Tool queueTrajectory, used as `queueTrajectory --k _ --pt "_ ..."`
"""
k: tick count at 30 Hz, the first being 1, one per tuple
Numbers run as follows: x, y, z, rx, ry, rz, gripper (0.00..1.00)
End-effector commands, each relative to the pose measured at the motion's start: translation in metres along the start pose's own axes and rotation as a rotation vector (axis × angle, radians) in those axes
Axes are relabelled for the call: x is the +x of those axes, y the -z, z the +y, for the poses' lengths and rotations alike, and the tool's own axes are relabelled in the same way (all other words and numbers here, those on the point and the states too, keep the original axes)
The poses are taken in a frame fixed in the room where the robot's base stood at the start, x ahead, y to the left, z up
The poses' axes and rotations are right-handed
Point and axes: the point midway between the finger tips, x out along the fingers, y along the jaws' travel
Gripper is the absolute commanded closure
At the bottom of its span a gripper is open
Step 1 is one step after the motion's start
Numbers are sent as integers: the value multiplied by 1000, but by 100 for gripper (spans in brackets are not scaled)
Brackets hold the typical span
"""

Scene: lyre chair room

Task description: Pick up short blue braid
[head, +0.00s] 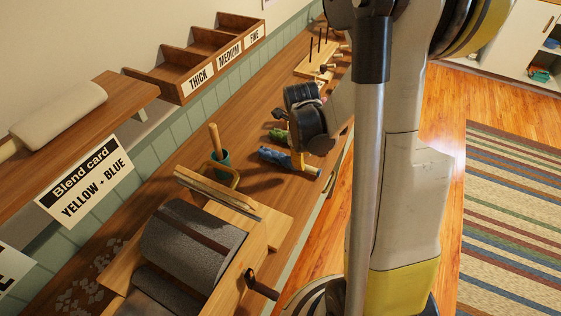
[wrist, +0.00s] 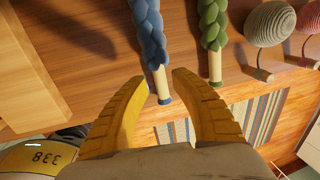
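The blue braid (wrist: 150,38) runs down from the top middle of the wrist view and ends in a pale tan section with a blue tip. In the head view the blue braid (head: 273,156) lies on the wooden bench, partly hidden by my gripper. My gripper (wrist: 159,80) is open, its yellow fingers either side of the braid's pale end. I see a gap on both sides; I cannot tell its height above the bench. In the head view my gripper (head: 298,160) is partly seen over the braid's right end.
A pegged wooden board (head: 316,65) is farther back.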

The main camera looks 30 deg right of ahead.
Motion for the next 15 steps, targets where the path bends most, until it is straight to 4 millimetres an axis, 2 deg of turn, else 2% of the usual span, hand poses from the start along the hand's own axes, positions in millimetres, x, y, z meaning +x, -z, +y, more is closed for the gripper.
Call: queueTrajectory --k 5,11,15 --pt "17 4 2 0 0 0 70" --pt "49 9 3 -1 0 -2 70" --pt "53 9 3 -2 0 -2 70"
